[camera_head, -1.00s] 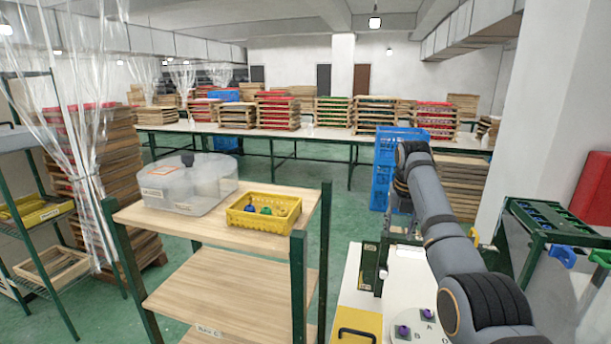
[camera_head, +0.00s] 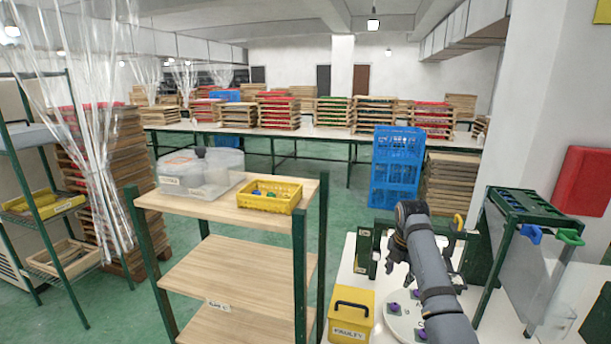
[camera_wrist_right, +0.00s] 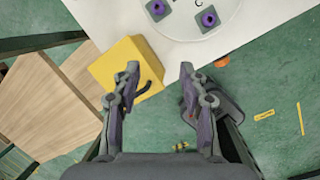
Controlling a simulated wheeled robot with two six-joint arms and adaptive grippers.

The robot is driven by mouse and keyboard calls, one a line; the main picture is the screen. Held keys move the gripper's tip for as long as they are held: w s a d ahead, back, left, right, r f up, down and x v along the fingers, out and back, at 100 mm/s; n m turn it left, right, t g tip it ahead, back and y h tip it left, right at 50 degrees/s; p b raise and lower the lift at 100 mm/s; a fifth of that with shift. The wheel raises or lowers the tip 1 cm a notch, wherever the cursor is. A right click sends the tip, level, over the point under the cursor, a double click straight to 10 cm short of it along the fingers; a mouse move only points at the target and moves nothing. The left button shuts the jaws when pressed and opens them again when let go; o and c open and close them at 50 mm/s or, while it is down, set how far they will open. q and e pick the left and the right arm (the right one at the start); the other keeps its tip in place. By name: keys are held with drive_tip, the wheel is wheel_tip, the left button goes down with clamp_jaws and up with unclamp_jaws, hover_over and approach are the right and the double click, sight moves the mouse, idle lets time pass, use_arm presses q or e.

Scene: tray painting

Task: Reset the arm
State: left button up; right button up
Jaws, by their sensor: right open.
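My right arm (camera_head: 435,275) rises from the lower right in the head view and bends at a joint above the white work table. My right gripper (camera_wrist_right: 159,70) shows clearly in the wrist view. Its two grey and purple fingers are apart with nothing between them. A yellow box with a black handle (camera_wrist_right: 118,62) lies below and beyond the left finger there; it also stands on the work table in the head view (camera_head: 350,317). In the head view the arm hides part of a round white plate (camera_head: 398,325) with purple-centred pieces. My left gripper is not in view.
A wooden shelf rack (camera_head: 220,203) stands left of the work table, with a clear lidded container (camera_head: 205,178) and a yellow basket (camera_head: 270,196) on top. Blue crates (camera_head: 397,165) stand behind the arm. A green rack (camera_head: 525,207) stands at right.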

drive_tip(key=s+f+m, duration=1.3)
drive_tip(key=s+f, duration=0.4)
drive_tip(key=s+a+r+m+t, duration=0.1)
drive_tip(key=s+a+r+m, duration=0.1)
drive_tip(key=s+m, duration=1.35)
drive_tip(key=s+d+f+n+b, duration=0.1)
drive_tip(key=s+f, duration=0.1)
drive_tip(key=f, duration=0.8)
drive_tip(key=s+d+f+n+g+b, duration=0.1)
drive_tip(key=s+f, duration=0.2)
drive_tip(key=f, duration=0.7)
drive_tip(key=s+d+f+n+b, duration=0.1)
drive_tip(key=s+f+b, duration=0.1)
drive_tip(key=f, duration=0.8)
use_arm(q)
wheel_tip(320, 180, down, 6)
drive_tip(key=s+b, duration=0.1)
drive_tip(key=b, duration=0.1)
drive_tip(key=shift+s, duration=0.2)
use_arm(e)
drive_tip(key=s+f+g, duration=0.1)
drive_tip(key=s+f, duration=1.7)
drive_tip(key=f, duration=0.1)
drive_tip(key=shift+s+d, duration=0.3)
drive_tip(key=shift+d, duration=0.15)
